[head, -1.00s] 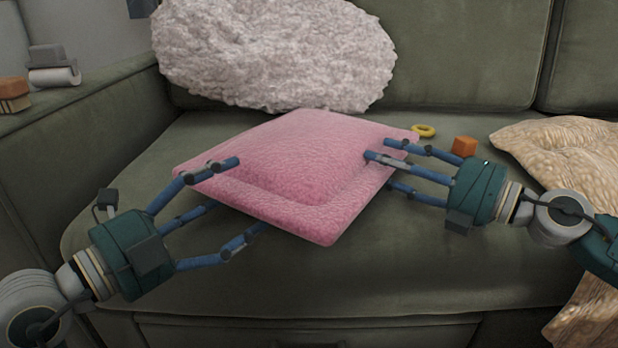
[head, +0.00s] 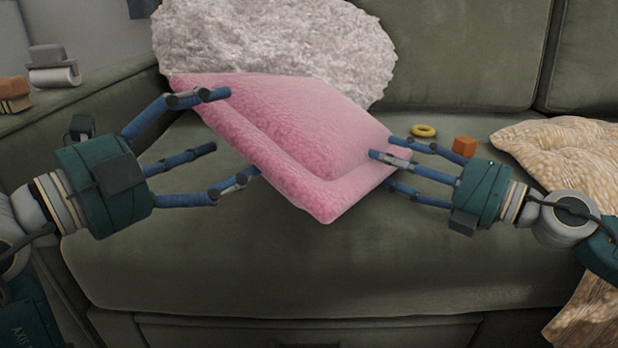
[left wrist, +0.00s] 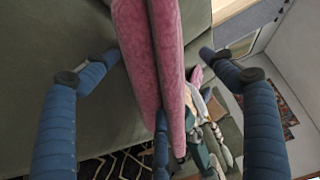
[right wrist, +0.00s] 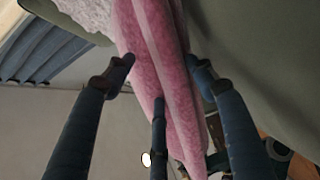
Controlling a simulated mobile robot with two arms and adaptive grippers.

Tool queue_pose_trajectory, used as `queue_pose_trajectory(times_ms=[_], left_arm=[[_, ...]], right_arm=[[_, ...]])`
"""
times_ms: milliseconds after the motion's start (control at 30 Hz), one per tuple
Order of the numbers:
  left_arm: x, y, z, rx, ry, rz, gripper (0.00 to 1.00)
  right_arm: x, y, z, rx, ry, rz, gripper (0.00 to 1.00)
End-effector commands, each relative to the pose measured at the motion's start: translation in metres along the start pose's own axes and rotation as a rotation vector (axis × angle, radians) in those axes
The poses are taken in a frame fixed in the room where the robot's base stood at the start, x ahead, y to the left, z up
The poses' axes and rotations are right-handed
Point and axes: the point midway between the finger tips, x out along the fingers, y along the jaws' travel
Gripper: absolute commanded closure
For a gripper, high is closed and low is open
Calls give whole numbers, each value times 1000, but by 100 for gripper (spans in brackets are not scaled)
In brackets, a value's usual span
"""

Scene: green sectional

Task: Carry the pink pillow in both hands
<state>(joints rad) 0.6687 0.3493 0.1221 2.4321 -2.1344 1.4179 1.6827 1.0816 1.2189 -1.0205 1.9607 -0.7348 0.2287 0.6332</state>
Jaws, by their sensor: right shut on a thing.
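The pink pillow (head: 310,140) is tilted, its left side raised and its near corner pointing down above the green seat. My right gripper (head: 383,163) is shut on its right edge; in the right wrist view the pillow (right wrist: 160,70) runs between the fingers. My left gripper (head: 232,133) is at the pillow's left side, its fingers spread. In the left wrist view the pillow (left wrist: 150,70) stands edge-on between those open fingers, with a gap visible on the right. The pillow hides part of the left fingertips in the head view.
A fluffy pale cushion (head: 275,45) leans on the sofa back behind the pillow. A yellow ring (head: 423,131) and an orange block (head: 464,146) lie on the seat to the right. A tan patterned throw (head: 565,160) covers the right end. The front seat (head: 320,270) is clear.

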Motion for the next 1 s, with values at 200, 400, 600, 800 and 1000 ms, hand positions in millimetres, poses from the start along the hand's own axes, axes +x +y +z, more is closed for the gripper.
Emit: queue_pose_trajectory(times_ms=[200,400,600,800,1000], left_arm=[[-1,-4,1,0,-4,-13,20],[-1,-3,1,-1,-4,-10,20],[0,-2,1,-1,-4,-9,20],[0,-2,1,0,-3,-7,20],[0,-1,1,0,-3,-6,20]], right_arm=[[-28,-10,1,2,-1,-18,51],[-51,-6,0,-2,-1,-12,51],[-66,-4,1,-1,-2,-6,51],[-73,0,0,-5,-2,-1,51],[-74,1,0,-5,-2,2,51]])
